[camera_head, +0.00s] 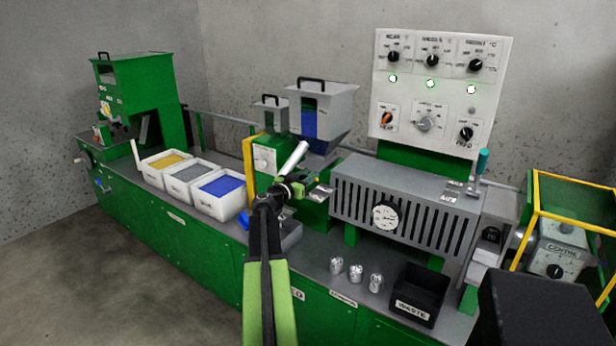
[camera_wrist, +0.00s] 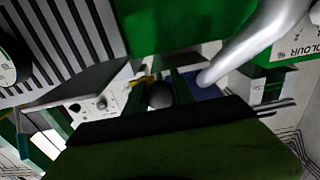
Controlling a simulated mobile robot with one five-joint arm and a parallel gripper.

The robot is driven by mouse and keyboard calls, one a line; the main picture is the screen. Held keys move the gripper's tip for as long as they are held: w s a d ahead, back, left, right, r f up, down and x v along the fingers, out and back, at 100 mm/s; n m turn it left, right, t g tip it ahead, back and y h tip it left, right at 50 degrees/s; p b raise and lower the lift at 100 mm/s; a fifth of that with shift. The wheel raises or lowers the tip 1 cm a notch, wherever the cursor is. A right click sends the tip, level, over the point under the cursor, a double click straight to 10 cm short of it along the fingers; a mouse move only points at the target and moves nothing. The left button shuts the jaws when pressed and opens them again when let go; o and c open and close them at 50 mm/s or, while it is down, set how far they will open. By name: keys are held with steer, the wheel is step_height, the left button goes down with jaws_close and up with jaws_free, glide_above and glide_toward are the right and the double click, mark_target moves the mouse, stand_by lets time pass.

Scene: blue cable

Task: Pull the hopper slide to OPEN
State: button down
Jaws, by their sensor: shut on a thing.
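The grey hopper (camera_head: 335,95) with a dark handle on its lid and a blue window stands on the green machine in the middle of the head view. A small grey plate (camera_head: 320,192) shows below it, just right of my gripper (camera_head: 294,188); I cannot tell for sure that it is the slide. In the wrist view my gripper (camera_wrist: 160,98) is shut on a dark round knob (camera_wrist: 159,94) between its fingers. In the head view my gripper hides this knob. No OPEN marking is readable.
A pale metal tube (camera_head: 290,160) slants close above my gripper; it passes close on the right in the wrist view (camera_wrist: 245,45). The slotted grey barrel cover (camera_head: 350,185) with a dial is to the right. Three metal pieces (camera_head: 355,272) and a black WASTE bin (camera_head: 412,305) stand in front.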

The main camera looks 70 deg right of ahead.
steer(key=shift+a, duration=0.1)
stand_by(0.3)
steer(key=v, duration=0.6)
steer(key=shift+a, duration=0.1)
steer(key=c, duration=1.1)
jaws_free()
